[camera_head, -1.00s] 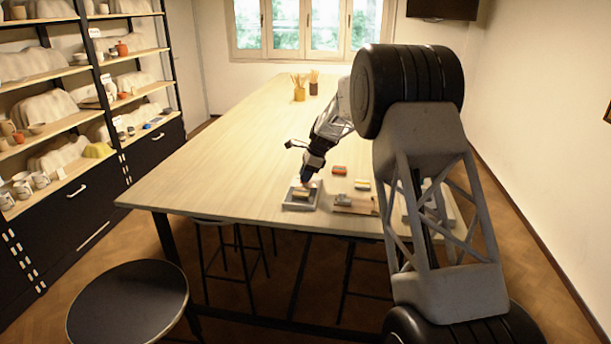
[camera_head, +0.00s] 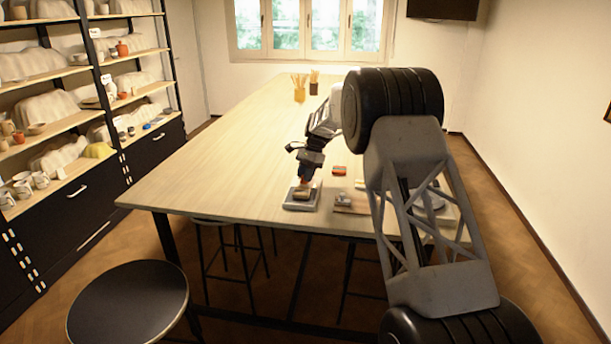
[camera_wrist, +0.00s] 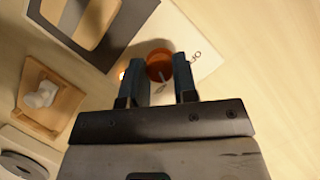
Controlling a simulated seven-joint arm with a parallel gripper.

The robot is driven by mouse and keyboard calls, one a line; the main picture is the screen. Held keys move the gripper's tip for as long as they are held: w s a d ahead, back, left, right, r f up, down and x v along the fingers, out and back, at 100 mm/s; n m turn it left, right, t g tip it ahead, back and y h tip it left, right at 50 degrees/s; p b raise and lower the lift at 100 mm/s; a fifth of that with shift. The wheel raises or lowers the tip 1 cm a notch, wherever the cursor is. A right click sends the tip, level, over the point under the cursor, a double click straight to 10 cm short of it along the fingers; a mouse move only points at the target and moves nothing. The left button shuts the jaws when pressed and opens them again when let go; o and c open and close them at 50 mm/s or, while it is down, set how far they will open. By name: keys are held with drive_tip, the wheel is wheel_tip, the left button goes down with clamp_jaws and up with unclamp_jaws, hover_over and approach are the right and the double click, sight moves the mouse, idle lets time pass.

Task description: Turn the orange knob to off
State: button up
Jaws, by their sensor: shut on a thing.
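The orange knob (camera_wrist: 158,62) shows in the wrist view, on the pale front of a small device (camera_wrist: 195,50) with a dark-framed top. My gripper (camera_wrist: 158,83) has one finger on each side of the knob and is shut on it. A thin pale mark shows on the knob's near side. Dark lettering stands right of the knob, partly hidden by a finger. A small glowing light sits left of it. In the head view my gripper (camera_head: 304,183) is down at the device (camera_head: 299,204), near the table's front edge; the knob is hard to make out there.
A wooden board (camera_head: 350,209) with a small grey block lies right of the device. An orange block (camera_head: 339,170) lies behind it. Brush pots (camera_head: 299,94) stand far back. The table (camera_head: 220,170) is clear to the left. A stool (camera_head: 128,302) stands in front.

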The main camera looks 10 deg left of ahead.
drive_tip(key=n+h, duration=0.1)
drive_tip(key=n, duration=0.2)
drive_tip(key=shift+a+n+g, duration=0.1)
drive_tip(key=shift+n+g, duration=0.2)
drive_tip(key=shift+g, duration=0.1)
drive_tip(key=n+h, duration=0.2)
drive_tip(key=n, duration=0.2)
drive_tip(key=shift+a+n, duration=0.1)
drive_tip(key=shift+n, duration=0.2)
drive_tip(key=n, duration=0.2)
drive_tip(key=n+h, duration=0.1)
drive_tip(key=n, duration=0.1)
drive_tip(key=shift+a+h, duration=0.1)
drive_tip(key=shift+h, duration=0.2)
drive_tip(key=shift+n+t+h, duration=0.6)
drive_tip(key=shift+n+h, duration=0.1)
drive_tip(key=shift+n, duration=1.5)
drive_tip(key=o, duration=0.9)
drive_tip(key=shift+r, duration=0.1)
